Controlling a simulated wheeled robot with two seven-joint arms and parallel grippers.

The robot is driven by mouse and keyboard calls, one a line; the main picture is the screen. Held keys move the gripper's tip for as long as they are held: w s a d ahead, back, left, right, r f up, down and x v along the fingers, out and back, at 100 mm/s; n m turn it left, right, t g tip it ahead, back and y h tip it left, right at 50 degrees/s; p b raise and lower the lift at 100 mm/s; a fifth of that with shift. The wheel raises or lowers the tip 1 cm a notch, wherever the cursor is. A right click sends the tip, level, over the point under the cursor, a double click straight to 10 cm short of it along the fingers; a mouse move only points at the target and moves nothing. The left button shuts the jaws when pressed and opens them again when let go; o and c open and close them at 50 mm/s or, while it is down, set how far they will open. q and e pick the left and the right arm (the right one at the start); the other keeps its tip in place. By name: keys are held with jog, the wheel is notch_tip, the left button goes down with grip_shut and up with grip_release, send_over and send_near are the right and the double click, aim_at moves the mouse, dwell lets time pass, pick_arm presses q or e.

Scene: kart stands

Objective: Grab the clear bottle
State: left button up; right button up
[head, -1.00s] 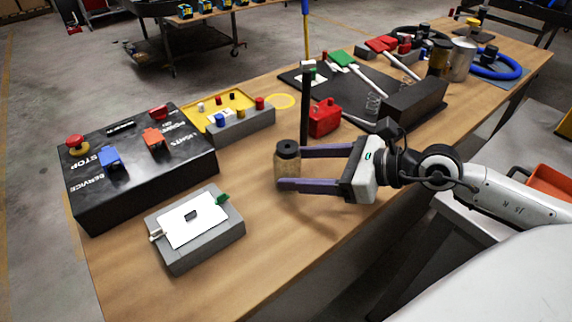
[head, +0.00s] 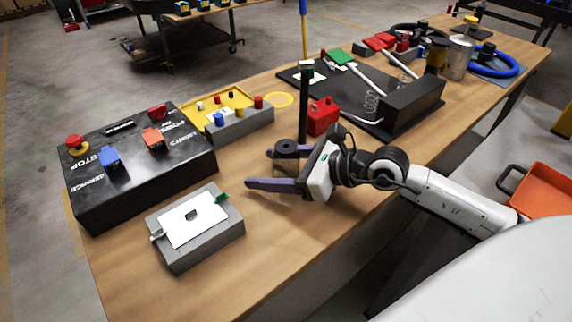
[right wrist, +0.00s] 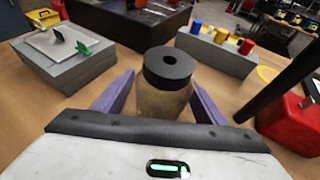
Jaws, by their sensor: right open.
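The clear bottle (head: 286,157) has a black cap with a hole and a brownish, see-through body. It stands upright on the wooden table. My right gripper (head: 260,168) is open, with its two purple fingers on either side of the bottle. In the right wrist view the bottle (right wrist: 165,100) is deep between the fingers, close to the palm. A gap shows between the bottle and each finger there. The lower bottle is hidden by the gripper. My left gripper is not in view.
A black control box (head: 138,160) and a grey box with a white plate (head: 195,222) stand to the left. A dark post (head: 304,105) and a red box (head: 323,116) are close behind the bottle. The table's front edge is clear.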

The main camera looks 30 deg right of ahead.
jog(key=c, duration=1.1)
